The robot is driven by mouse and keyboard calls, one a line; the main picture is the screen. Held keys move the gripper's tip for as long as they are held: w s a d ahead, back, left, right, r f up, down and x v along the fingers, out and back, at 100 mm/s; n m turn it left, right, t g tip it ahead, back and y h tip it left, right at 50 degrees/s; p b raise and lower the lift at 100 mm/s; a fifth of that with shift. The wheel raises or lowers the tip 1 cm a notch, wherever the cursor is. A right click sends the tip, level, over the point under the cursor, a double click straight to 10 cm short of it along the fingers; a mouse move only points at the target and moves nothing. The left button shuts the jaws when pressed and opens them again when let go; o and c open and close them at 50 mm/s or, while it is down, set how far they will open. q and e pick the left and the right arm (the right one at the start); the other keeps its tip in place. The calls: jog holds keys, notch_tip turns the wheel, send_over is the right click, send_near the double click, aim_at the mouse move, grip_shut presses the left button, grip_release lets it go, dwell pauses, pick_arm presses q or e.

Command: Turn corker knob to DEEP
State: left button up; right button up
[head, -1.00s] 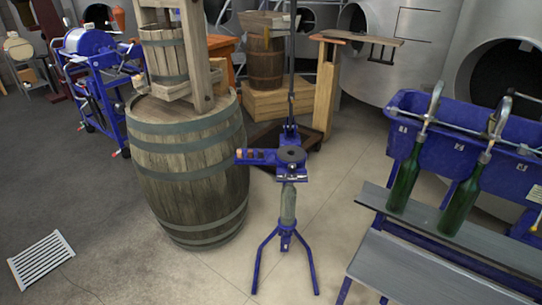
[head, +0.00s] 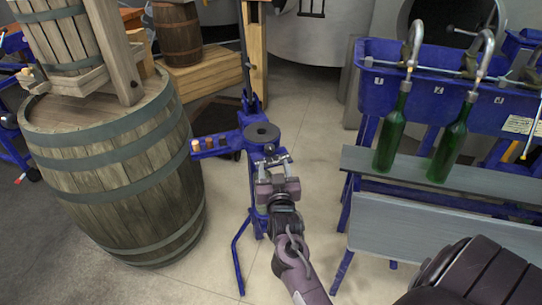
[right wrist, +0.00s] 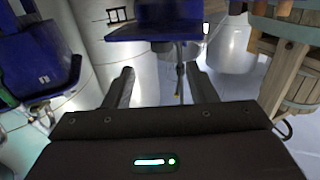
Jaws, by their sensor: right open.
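The blue floor corker (head: 240,141) stands on its legs in the middle of the head view. A dark round disc (head: 262,132) sits on its top; I cannot tell if this is the knob, and no DEEP mark is readable. My right gripper (head: 275,162) is open just in front of the corker head and hides part of its front and the column below. In the right wrist view, its two fingers (right wrist: 160,80) are spread with nothing held, below a blue corker part (right wrist: 155,27). My left gripper is out of view.
A wooden barrel (head: 120,165) with a press on it stands close left of the corker. To the right, two green bottles (head: 391,138) stand on a grey bench (head: 365,162) under a blue filler trough (head: 385,85). Pale floor lies between corker and bench.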

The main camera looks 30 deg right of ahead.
aim_at(271, 151)
jog(key=x, duration=0.7)
jog(key=shift+w+a+f, duration=0.1)
jog(key=c, duration=1)
jog(key=shift+o, duration=0.2)
